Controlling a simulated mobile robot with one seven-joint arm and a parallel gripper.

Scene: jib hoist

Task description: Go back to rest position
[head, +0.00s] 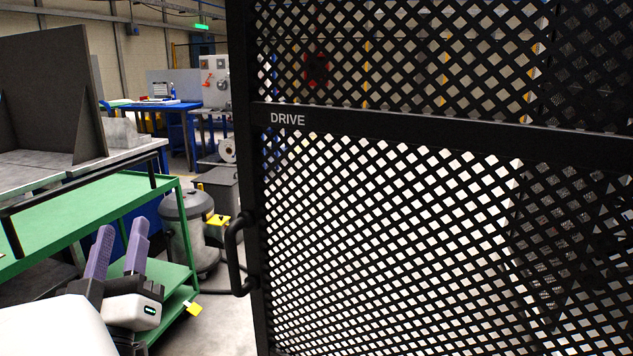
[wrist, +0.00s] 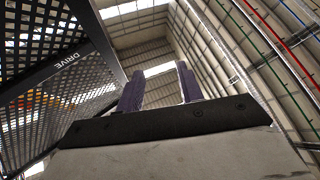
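My gripper (head: 118,253) is at the lower left of the head view, in front of the green cart. Its two purple-padded fingers point upward and stand apart, with nothing between them. In the wrist view my gripper (wrist: 160,88) also shows its fingers apart and empty, against the ceiling. A black mesh door (head: 400,220) marked DRIVE fills the right of the head view. Its handle (head: 236,255) is on the left edge, to the right of my gripper and not touching it. The mesh door (wrist: 60,75) is at the left of the wrist view.
A green cart (head: 75,215) stands at the left, close to my gripper. A dark angle plate (head: 50,95) stands on a bench behind it. A grey canister (head: 187,225) and a grey bin (head: 217,190) are on the floor. Bare floor shows at the lower middle.

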